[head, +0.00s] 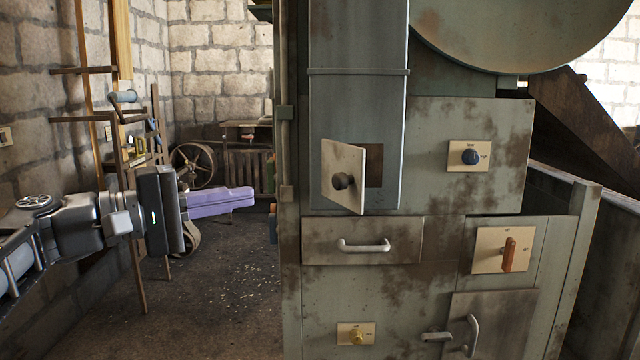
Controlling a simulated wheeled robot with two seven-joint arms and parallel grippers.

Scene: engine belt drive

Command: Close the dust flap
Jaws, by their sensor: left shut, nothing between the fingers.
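The dust flap (335,165) is a small beige panel with a dark round knob (343,181). It is hinged on the front of the grey-green machine and stands open, swung out toward the left. Part of the dark opening (373,165) shows to its right. My left gripper (250,197), with purple fingers, is shut and empty. It points right, to the left of the machine and apart from the flap in the picture. My right gripper is not in view.
Below the flap is a drawer (320,240) with a white handle. Floor (225,290) shows free at the left. A spoked wheel (192,166) stands behind.

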